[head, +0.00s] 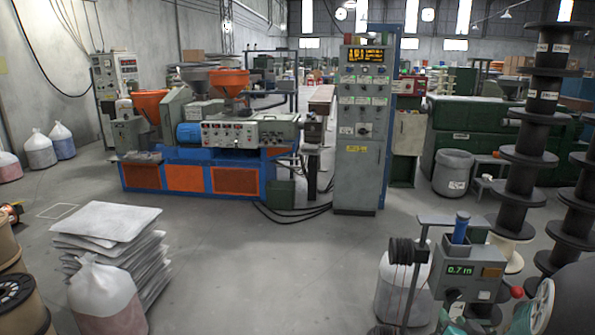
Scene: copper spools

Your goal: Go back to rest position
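My gripper and arm do not show in the head view, so I cannot see the gripper's pose or whether it holds anything. Larger spools (18,302) stand at the bottom left, partly cut off by the frame. A tall stack of black spools (529,155) stands at the right.
Stacked white sacks (108,225) and a clear bag (104,298) stand at the front left. A measuring device (461,268) reading 0.7 m stands at the front right. A blue-orange machine (200,178) and grey cabinet (358,125) stand behind. The middle floor (260,270) is open.

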